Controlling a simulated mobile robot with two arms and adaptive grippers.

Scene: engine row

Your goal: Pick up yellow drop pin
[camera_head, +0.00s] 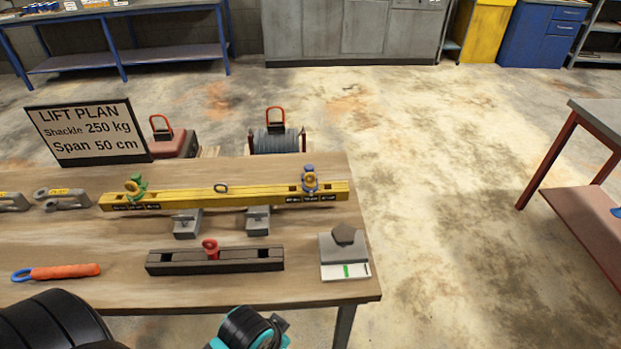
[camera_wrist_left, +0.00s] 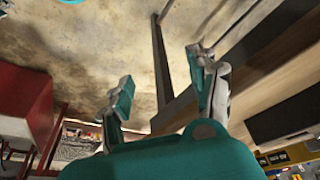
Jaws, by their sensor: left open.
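A yellow beam (camera_head: 235,196) lies along the table. A green shackle (camera_head: 135,187) with a small yellow part sits at its left end, and a blue shackle (camera_head: 309,172) with a yellow ring-like part (camera_head: 310,184) sits at its right end. I cannot tell which yellow part is the drop pin. My left gripper (camera_wrist_left: 158,80) is open, with nothing between its teal fingers, beside the table edge in the left wrist view. My right gripper is not in view.
Open floor lies to the right.

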